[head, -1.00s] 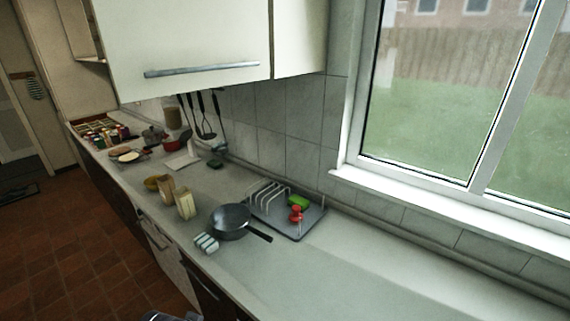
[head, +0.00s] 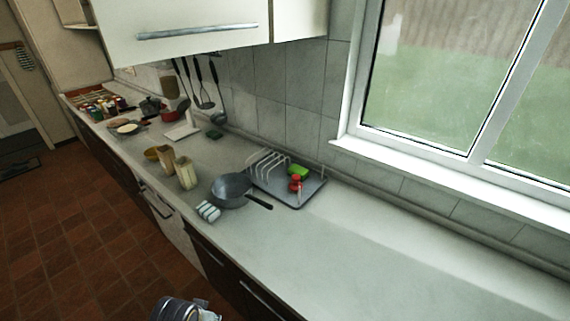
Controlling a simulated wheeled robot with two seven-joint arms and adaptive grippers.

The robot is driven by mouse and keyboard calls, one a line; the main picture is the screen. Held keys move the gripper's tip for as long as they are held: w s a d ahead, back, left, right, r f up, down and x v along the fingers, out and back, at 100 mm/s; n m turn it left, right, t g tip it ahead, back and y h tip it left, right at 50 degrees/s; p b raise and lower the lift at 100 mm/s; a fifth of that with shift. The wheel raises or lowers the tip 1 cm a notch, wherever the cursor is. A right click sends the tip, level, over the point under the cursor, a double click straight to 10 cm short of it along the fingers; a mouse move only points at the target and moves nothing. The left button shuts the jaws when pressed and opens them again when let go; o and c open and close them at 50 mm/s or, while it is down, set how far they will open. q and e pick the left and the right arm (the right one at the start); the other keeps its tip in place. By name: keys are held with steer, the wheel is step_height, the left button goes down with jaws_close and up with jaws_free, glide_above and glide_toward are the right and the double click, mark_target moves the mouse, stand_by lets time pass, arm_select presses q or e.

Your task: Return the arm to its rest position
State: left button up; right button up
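Neither gripper's fingers show in the head view. A rounded metallic part of my own arm (head: 178,309) shows at the bottom edge, in front of the counter and over the floor side. I cannot tell which arm it belongs to. No gripper is seen touching anything on the counter (head: 330,255).
A dark pan (head: 231,188) sits beside a grey dish rack (head: 297,200) holding a red item and a green sponge (head: 298,172). Cartons (head: 186,174), a red pot (head: 178,112) and a dark pot (head: 151,107) stand farther left. The counter's right part is clear.

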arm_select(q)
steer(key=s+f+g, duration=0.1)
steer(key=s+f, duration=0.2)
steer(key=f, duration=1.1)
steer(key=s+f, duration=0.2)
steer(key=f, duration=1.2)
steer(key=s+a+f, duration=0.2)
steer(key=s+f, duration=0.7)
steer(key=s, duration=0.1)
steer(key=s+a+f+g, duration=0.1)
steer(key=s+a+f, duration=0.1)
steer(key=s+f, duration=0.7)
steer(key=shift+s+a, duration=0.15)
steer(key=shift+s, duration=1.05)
